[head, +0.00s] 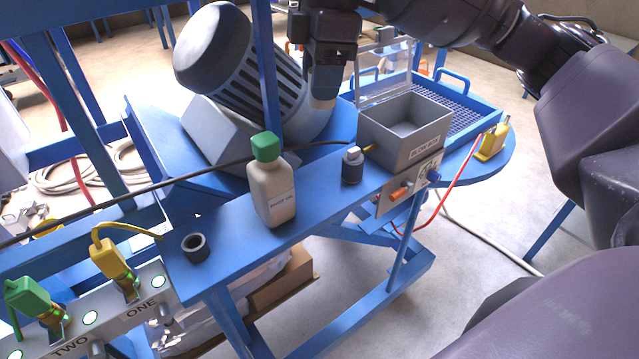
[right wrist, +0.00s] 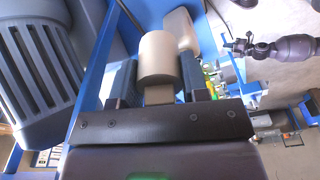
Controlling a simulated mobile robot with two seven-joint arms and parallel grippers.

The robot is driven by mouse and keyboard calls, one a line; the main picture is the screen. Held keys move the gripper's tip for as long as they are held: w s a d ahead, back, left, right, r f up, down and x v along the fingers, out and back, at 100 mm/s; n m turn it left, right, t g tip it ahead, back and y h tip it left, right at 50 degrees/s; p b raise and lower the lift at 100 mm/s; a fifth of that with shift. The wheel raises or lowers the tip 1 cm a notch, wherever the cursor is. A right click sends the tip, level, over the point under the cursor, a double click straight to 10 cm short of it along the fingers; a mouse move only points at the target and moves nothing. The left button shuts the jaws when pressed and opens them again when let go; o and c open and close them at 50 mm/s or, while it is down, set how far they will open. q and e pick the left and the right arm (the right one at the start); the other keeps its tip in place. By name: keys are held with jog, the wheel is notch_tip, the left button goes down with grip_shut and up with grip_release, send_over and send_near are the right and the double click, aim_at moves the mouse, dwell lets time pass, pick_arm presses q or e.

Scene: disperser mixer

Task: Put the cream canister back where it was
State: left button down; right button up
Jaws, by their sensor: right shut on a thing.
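The cream canister (right wrist: 158,60) is between the fingers of my right gripper (right wrist: 150,95) in the right wrist view. In the head view my right gripper (head: 327,65) points down in front of the motor's right end, shut on the canister (head: 322,90). The canister is held above the blue bench and its upper part is hidden by the fingers. A dark arm with a small gripper (right wrist: 238,47), apparently my left one, shows in the right wrist view, too small to tell if open. It is outside the head view.
On the blue bench (head: 225,245) stand a green-capped beige bottle (head: 271,190), a dark ring (head: 195,247), a small grey-capped jar (head: 352,165) and an open grey box (head: 405,130). The large motor (head: 235,70) is close behind. A black cable crosses the bench.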

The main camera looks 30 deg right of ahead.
notch_tip(320, 180, down, 14)
jog(key=b, duration=0.2)
jog(key=shift+b, duration=0.4)
notch_tip(320, 180, down, 4)
jog(key=shift+f+b, duration=0.1)
jog(key=shift+b, duration=0.4)
jog(key=shift+f, duration=0.15)
jog(key=o, duration=1)
jog(key=shift+c, duration=0.2)
